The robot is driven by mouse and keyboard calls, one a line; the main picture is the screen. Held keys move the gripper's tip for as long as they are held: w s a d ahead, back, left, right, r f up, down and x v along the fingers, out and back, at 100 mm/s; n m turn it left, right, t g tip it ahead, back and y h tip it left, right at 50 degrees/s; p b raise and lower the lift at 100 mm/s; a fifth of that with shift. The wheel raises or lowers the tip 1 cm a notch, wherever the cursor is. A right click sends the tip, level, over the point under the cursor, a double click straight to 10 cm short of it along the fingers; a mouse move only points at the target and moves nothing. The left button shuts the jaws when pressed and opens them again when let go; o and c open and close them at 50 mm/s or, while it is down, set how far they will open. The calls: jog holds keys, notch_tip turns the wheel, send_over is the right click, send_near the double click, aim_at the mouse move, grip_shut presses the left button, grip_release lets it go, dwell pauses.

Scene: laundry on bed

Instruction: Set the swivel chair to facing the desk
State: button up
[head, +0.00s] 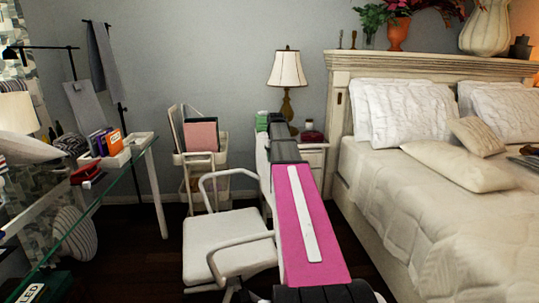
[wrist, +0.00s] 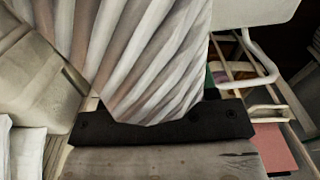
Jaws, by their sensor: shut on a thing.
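The white swivel chair (head: 228,240) stands left of centre in the head view, with tubular armrests on its far and near sides. My pink arm covers its right side, so its backrest is hidden there. The open side of the seat appears to point left, toward the glass desk (head: 88,218). In the wrist view, a ribbed pale backrest (wrist: 155,55) fills the upper middle, with the white seat (wrist: 245,8) at upper right. My gripper (wrist: 160,122) shows as a dark bar against the backrest's edge and is shut on it. The fingertips are hidden.
The bed (head: 400,200) stands close on the right. A nightstand (head: 313,155) with a lamp (head: 287,75) and a cart with a pink folder (head: 201,135) are behind the chair. Some dark floor (head: 150,250) is clear between desk and chair.

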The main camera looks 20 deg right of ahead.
jog(key=shift+s+a+m, duration=0.15)
jog(key=shift+s+m, duration=0.4)
jog(key=shift+s, duration=0.65)
jog(key=shift+s+a+m, duration=0.15)
jog(key=shift+s+m, duration=0.4)
jog(key=shift+s, duration=0.65)
jog(key=o, duration=1.3)
notch_tip(320, 180, up, 11)
jog(key=shift+f, duration=0.1)
